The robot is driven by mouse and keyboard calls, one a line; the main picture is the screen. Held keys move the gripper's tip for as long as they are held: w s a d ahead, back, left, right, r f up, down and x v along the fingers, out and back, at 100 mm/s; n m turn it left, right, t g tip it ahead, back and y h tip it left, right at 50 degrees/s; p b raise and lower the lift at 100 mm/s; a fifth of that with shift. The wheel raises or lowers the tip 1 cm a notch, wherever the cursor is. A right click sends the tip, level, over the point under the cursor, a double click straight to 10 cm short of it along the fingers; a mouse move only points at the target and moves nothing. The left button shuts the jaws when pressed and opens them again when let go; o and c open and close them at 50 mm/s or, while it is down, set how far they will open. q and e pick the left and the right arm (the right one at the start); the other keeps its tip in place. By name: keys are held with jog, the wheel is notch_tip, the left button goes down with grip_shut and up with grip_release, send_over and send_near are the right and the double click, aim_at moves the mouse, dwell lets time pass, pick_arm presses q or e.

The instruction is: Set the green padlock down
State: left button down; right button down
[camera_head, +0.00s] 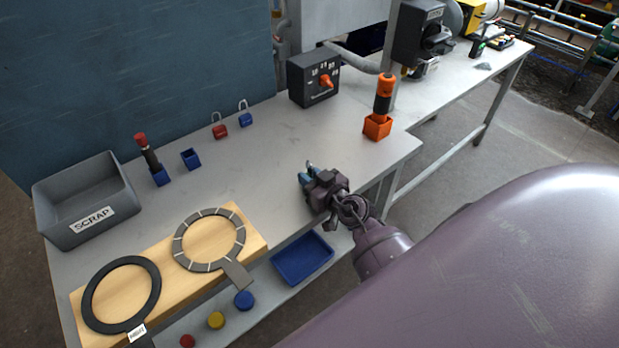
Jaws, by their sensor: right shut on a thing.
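My right gripper (311,180) is over the front part of the grey workbench (270,140), near its right end. It is shut on the green padlock (305,177), which looks teal here and is mostly hidden by the jaws. A small pale shackle shows at its top. I cannot tell whether the padlock touches the bench. My left gripper is not in view.
A red padlock (220,131) and a blue padlock (245,119) stand at the back. A black switch box (314,78) and an orange holder (377,126) are to the right. A scrap bin (85,200) and wooden board (170,262) lie left. The middle is clear.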

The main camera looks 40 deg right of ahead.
jog(key=shift+s, duration=0.1)
jog(key=shift+f, duration=0.1)
jog(key=c, duration=1)
grip_release()
